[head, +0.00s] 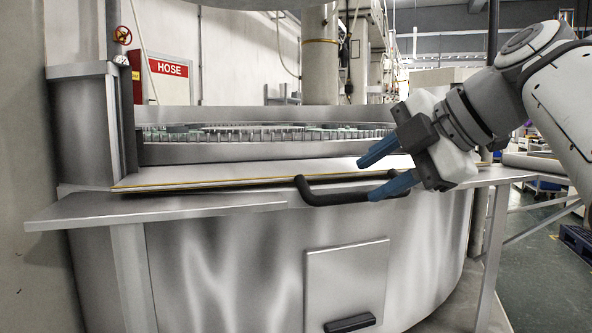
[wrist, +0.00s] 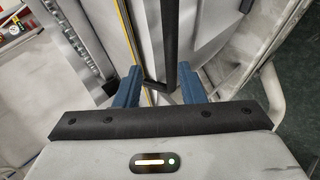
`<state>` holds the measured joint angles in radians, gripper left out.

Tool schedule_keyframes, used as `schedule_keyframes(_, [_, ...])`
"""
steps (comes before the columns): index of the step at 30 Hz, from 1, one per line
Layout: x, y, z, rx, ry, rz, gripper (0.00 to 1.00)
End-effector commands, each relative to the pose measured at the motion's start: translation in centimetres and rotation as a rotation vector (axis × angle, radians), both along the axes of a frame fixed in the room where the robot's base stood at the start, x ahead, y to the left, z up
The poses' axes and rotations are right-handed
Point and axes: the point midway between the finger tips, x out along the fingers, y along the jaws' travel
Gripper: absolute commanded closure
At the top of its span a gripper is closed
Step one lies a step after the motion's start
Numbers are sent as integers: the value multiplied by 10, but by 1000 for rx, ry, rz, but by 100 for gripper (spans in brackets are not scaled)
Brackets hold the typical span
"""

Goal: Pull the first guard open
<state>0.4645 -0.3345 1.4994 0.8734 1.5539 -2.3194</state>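The guard (head: 215,178) is a long metal panel with a yellow edge along the front of the round steel machine. A black bar handle (head: 322,199) is fixed at its front. My gripper (head: 372,178) has blue fingers and is at the handle's right part. The fingers are apart, one above and one below the bar in the head view. In the wrist view the black handle (wrist: 169,45) runs up between the two open fingertips, with gaps on both sides. Whether a finger touches the bar cannot be told.
A steel ledge (head: 160,208) runs along the machine front below the guard. A lower door (head: 345,280) with a black handle is in the body. A red hose sign (head: 170,69) hangs behind. The floor at right (head: 535,262) is open, with a blue pallet (head: 577,240).

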Motion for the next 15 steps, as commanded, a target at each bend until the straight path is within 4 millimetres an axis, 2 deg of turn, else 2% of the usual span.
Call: schedule_keyframes(15, [-36, -37, 40, -1, -2, -4, 64])
